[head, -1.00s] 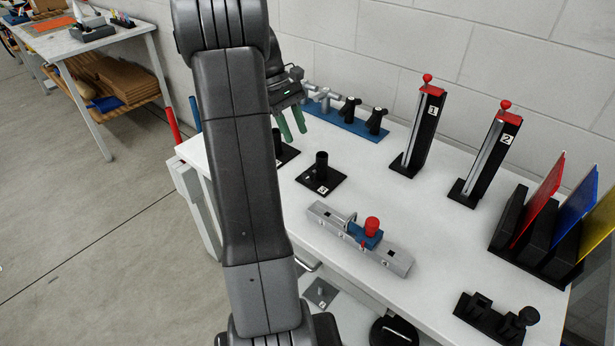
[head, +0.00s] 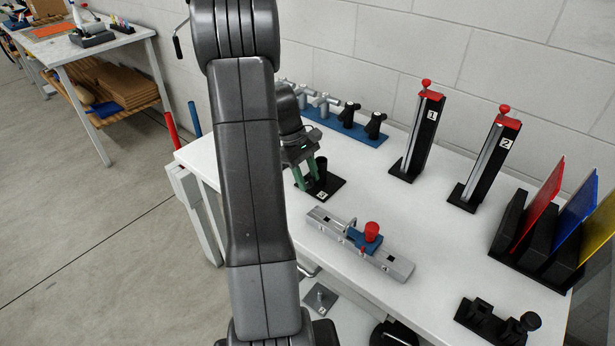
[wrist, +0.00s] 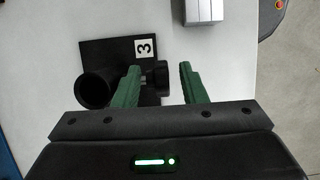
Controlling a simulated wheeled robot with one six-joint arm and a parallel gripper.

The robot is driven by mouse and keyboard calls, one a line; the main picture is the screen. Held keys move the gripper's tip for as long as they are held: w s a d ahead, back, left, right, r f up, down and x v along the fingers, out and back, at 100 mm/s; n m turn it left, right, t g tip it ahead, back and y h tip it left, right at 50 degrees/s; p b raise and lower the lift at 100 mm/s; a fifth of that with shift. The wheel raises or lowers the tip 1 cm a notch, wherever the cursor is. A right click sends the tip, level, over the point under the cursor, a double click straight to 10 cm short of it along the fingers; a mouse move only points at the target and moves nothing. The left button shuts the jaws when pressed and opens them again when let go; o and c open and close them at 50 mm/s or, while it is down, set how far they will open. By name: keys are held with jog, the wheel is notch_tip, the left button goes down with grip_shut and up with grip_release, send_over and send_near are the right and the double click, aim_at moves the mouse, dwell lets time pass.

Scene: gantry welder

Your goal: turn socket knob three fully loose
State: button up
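Socket three is a black upright tube (wrist: 95,88) on a square black base plate (wrist: 95,50) with a white "3" label (wrist: 145,46). In the head view its tube (head: 321,166) stands behind my gripper (head: 309,178). Its small black knob (wrist: 158,73) sticks out from the tube's side in the wrist view. My gripper (wrist: 160,72) is open, its green fingers on either side of the knob. The left finger is close to the knob and hides part of it; a gap shows before the right finger. Whether the left finger touches cannot be told.
A grey rail fixture (head: 400,267) with a blue clamp and red knob (head: 371,231) lies in front of the socket. A blue rack (head: 368,136) with several fittings stands behind. Two numbered towers (head: 419,135) stand right. The white tabletop between is clear.

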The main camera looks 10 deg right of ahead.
jog(key=shift+s+f, duration=0.1)
jog(key=shift+f, duration=0.1)
jog(key=shift+c, duration=0.5)
grip_shut()
jog(key=shift+r+g+p, duration=0.1)
jog(key=shift+g+p, duration=0.2)
jog(key=shift+p, duration=0.15)
jog(key=shift+w+a+g+h+p, duration=0.15)
jog(key=shift+w+g+h+p, duration=0.05)
jog(key=shift+g+h+p, duration=0.65)
jog(key=shift+w+a+f+g+h+p, duration=0.15)
jog(key=shift+g+h+p, duration=0.35)
jog(key=shift+g+h, duration=0.4)
jog(key=shift+w+f+g+h+p, duration=0.15)
jog(key=shift+g+h+p, duration=0.4)
jog(key=shift+g, duration=0.5)
